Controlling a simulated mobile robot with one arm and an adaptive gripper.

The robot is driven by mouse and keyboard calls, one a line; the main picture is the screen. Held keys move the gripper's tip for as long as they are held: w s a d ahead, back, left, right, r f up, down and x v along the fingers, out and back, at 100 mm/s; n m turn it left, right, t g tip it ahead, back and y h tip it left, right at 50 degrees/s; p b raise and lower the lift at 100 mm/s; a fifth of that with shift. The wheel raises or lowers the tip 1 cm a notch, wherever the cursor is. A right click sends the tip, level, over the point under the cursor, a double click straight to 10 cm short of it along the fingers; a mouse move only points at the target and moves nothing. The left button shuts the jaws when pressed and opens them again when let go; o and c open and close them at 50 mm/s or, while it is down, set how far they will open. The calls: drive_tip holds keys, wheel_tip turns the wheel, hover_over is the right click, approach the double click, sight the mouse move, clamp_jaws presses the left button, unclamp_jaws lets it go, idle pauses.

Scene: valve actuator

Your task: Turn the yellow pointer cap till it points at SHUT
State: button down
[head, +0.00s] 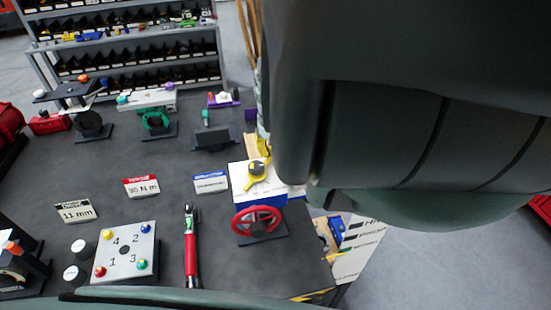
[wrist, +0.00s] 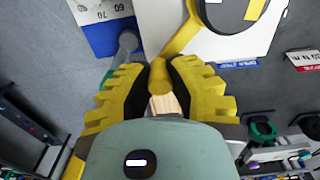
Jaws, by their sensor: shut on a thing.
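The valve actuator has a white top plate (head: 240,178) over a blue body and a red handwheel (head: 258,221) in the head view. The yellow pointer cap (head: 256,183) sits on that plate. In the wrist view the yellow pointer cap (wrist: 182,38) shows as a ring around a dark centre with an arm reaching down to the jaws. My gripper (wrist: 160,78) is shut on the end of this arm, with a black-padded yellow finger on each side. In the head view my arm hides much of the gripper. I cannot read a SHUT mark.
A red-handled torque wrench (head: 191,248) and a numbered plate (head: 125,252) lie to the left. Label cards, including a blue-edged one (head: 210,183), stand near the actuator. Several small fixtures stand behind, before a shelf of bins (head: 130,45). The table's right edge is close.

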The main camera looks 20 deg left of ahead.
drive_tip(key=c, duration=0.8)
unclamp_jaws()
drive_tip(key=shift+d, duration=0.1)
drive_tip(key=shift+c, duration=0.2)
drive_tip(key=shift+w+r, duration=0.1)
drive_tip(key=shift+r, duration=1.3)
wheel_tip(320, 180, up, 9)
drive_tip(key=shift+r, duration=0.1)
